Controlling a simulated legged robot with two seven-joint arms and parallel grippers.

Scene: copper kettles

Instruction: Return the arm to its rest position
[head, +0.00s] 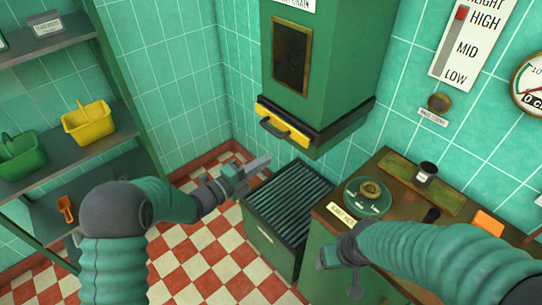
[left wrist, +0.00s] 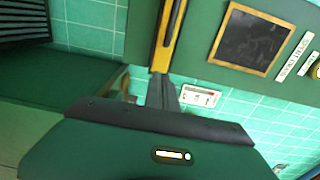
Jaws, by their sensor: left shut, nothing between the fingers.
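My left arm comes in from the left in the head view, with its left gripper (head: 258,164) shut and empty. It is in the air in front of the green cabinet (head: 318,70), below and left of the cabinet's yellow handle bar (head: 284,126). In the left wrist view the closed fingers (left wrist: 162,88) show beyond a dark green wrist housing, near the end of the yellow bar (left wrist: 169,35) in the picture. My right arm comes in from the right; its gripper (head: 340,258) is at the counter's front left, and its fingers do not show clearly.
A slatted-top green box (head: 270,250) stands on the checkered floor below the cabinet. The counter holds a round green dial plate (head: 352,204) and a dark cup (head: 426,171). Shelves at left hold yellow (head: 90,124) and green (head: 22,155) baskets and an orange scoop (head: 66,209).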

